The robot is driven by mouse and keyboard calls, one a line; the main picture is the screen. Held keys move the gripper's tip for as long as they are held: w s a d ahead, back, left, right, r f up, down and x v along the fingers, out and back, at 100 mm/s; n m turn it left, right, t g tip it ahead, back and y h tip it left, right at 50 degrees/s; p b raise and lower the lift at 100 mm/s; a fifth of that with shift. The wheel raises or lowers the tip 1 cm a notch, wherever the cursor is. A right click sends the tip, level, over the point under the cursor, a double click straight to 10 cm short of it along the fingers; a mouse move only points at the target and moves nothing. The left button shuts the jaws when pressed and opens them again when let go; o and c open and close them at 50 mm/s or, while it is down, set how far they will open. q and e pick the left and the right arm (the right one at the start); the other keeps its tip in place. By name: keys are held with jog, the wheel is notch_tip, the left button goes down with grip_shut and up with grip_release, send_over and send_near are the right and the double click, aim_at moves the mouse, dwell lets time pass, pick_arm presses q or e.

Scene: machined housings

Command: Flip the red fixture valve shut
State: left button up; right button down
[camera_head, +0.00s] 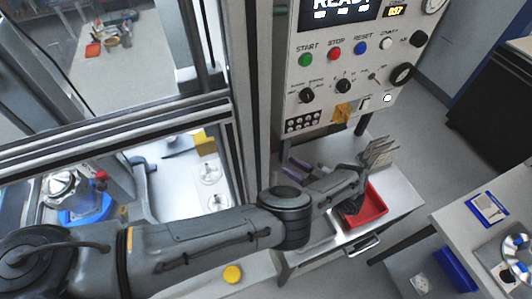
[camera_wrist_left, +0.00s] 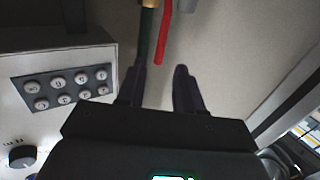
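A slim red lever (camera_wrist_left: 163,32) beside a dark green pipe with a brass fitting (camera_wrist_left: 150,3) shows at the top of the left wrist view; I take it for the valve's handle. It points along the pipe. I cannot make out this lever in the head view. My left gripper (camera_wrist_left: 159,74) has its two dark fingers apart, with a visible gap between them and nothing held. The lever and pipe appear just past the fingertips; I cannot tell whether they touch. In the head view, my left arm reaches from the left to below the control panel. My right gripper is not in view.
The control panel (camera_head: 325,75) with buttons and knobs stands above my left gripper; its keypad (camera_wrist_left: 62,88) is close at left in the wrist view. A red tray (camera_head: 371,208) sits on a cart below. A machine frame post (camera_head: 240,100) stands left of the panel.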

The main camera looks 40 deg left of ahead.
pick_arm(q)
jog(key=shift+s+a+p, duration=0.25)
jog(key=shift+s+a, duration=0.05)
jog(key=shift+a, duration=1.2)
jog(key=shift+s+a+p, duration=0.3)
jog(key=shift+a, duration=1.25)
jog(key=shift+s+a+p, duration=0.25)
jog(key=shift+s+a, duration=0.05)
jog(key=shift+a, duration=1.2)
jog(key=shift+c, duration=0.4)
grip_shut()
